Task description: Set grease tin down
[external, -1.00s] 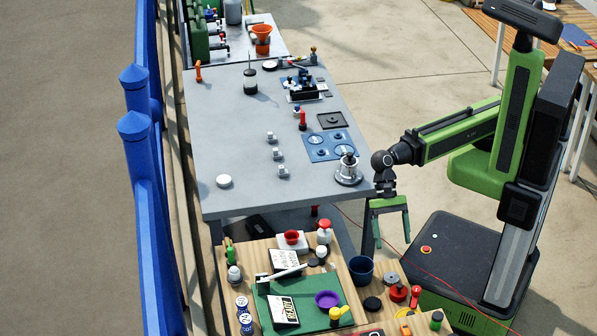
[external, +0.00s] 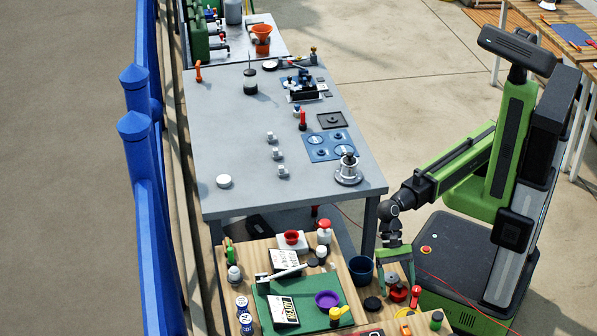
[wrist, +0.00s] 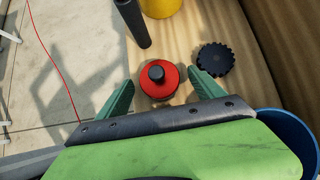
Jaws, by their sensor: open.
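No tin is marked as grease, so I cannot tell for sure which item it is. A round red tin-like item with a black knob (wrist: 160,80) sits on the wooden surface; it also shows in the external view (external: 398,294). My gripper (wrist: 158,92) is open above it, with one green finger on each side and a gap to both. In the external view my gripper (external: 396,284) points down at the bench's right part.
A black toothed disc (wrist: 215,60) lies close to the right finger. A blue cup (wrist: 290,140) stands at lower right. A yellow item (wrist: 160,6) and a black cylinder (wrist: 132,22) stand beyond the red one. The green mat (external: 305,302) holds several items.

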